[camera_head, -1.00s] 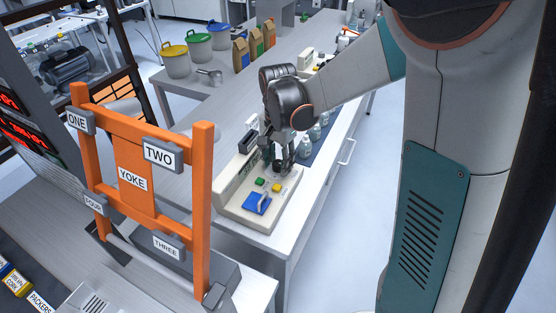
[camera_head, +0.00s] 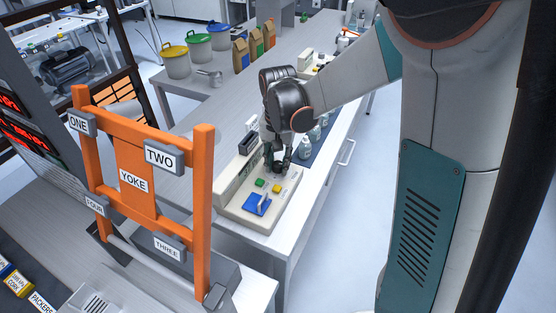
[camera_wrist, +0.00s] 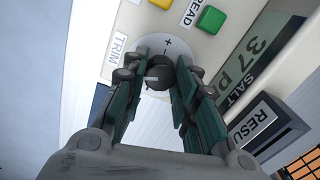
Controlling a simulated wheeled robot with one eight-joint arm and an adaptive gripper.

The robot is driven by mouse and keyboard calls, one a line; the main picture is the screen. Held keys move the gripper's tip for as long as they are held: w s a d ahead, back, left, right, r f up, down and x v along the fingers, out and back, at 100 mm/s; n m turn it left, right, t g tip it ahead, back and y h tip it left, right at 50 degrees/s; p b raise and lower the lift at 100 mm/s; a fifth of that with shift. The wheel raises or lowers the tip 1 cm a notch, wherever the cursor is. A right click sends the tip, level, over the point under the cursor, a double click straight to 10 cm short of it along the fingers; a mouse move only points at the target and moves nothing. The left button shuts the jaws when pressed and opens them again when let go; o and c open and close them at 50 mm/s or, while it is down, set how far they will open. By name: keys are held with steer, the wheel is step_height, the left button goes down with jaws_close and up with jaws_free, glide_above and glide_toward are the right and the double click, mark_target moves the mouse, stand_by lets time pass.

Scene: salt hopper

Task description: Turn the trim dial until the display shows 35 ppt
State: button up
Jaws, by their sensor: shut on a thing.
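The trim dial (camera_wrist: 159,76) is a dark round knob with a light pointer mark, set in a pale disc marked with a plus, next to a TRIM label (camera_wrist: 118,50). My gripper (camera_wrist: 160,84) is shut on the dial, with a green-padded finger on each side.
The instrument has a green button (camera_wrist: 211,19), a yellow button (camera_head: 277,188) and a blue part (camera_head: 257,205). A dark slot by a RESULT label (camera_wrist: 258,118) is near the fingers. Bottles (camera_head: 305,147) stand behind on the bench. An orange yoke frame (camera_head: 203,220) stands at front left.

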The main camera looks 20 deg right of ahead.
mark_target(278, 164)
steer(key=n, duration=0.4)
steer(key=shift+n, duration=0.4)
steer(key=n, duration=0.4)
steer(key=shift+n+p, duration=0.4)
steer(key=o, duration=1.1)
steer(key=shift+r, duration=0.1)
step_height(278, 164, up, 12)
steer(key=shift+f, duration=0.1)
